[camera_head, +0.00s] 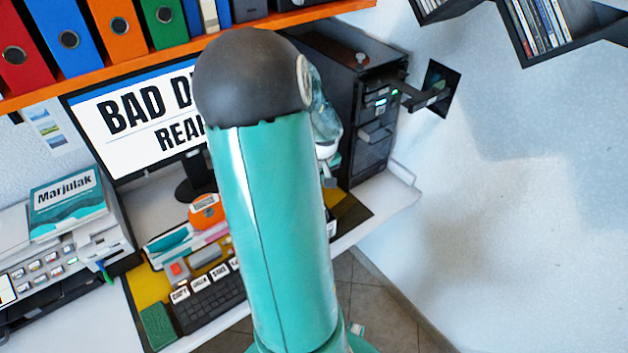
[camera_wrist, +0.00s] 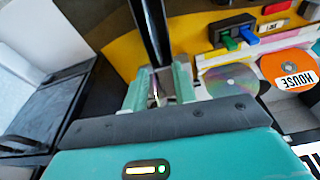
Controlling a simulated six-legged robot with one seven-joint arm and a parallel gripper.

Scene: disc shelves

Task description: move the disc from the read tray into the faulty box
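A black tower (camera_head: 352,115) stands at the right of the desk in the head view. A drive tray (camera_head: 428,99) sticks out from its upper front, and I cannot make out a disc on it. In the wrist view, my gripper (camera_wrist: 160,82) has its two pale teal fingers apart, with a thin, unclear sliver showing between them. A silver disc (camera_wrist: 232,82) lies to the right of the fingers. An orange disc labelled HOUSE (camera_wrist: 288,70) lies farther right. I cannot identify the faulty box.
A monitor (camera_head: 140,125) shows partly hidden text beginning "BAD D". A keyboard (camera_head: 210,302) and an orange item (camera_head: 206,211) are on the desk. An orange shelf (camera_head: 130,52) with binders runs above. A printer (camera_head: 70,255) stands left. Wall shelves (camera_head: 545,45) hang at upper right.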

